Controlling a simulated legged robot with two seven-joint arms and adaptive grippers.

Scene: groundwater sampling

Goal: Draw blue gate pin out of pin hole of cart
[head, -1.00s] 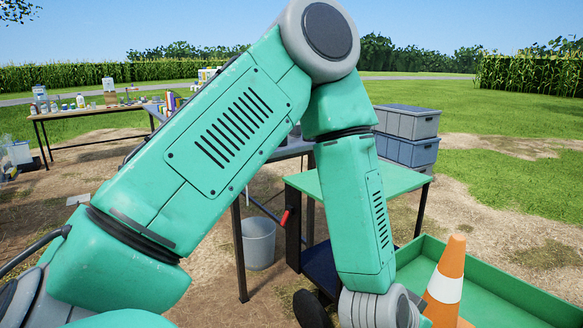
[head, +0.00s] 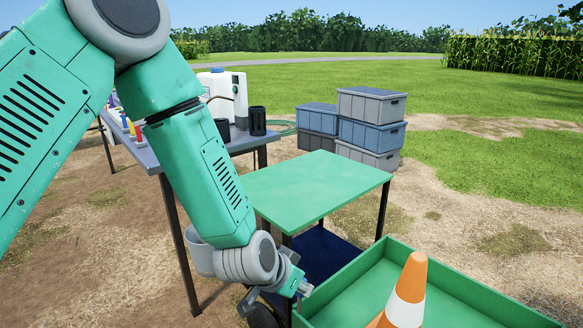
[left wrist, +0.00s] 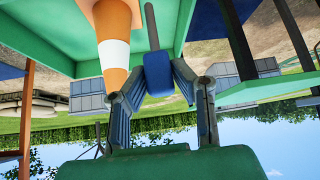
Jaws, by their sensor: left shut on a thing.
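The green cart (head: 350,285) stands at the lower right of the head view, and its green walls (left wrist: 60,45) show upside down in the left wrist view. My left gripper (head: 303,289) is low beside the cart's near-left corner. In the left wrist view its two fingers (left wrist: 157,88) are closed on the blue handle of the gate pin (left wrist: 158,80). A grey shaft runs from the handle toward the picture's top, in front of the green cart wall. The pin hole is not visible, so I cannot tell whether the shaft is in it. My right gripper is out of view.
An orange and white cone (head: 408,295) stands in the cart's tray. A green-topped table (head: 320,185) is just behind. Grey and blue crates (head: 372,125) are stacked farther back. A grey work table (head: 150,158) with bottles is left. Open grass lies right.

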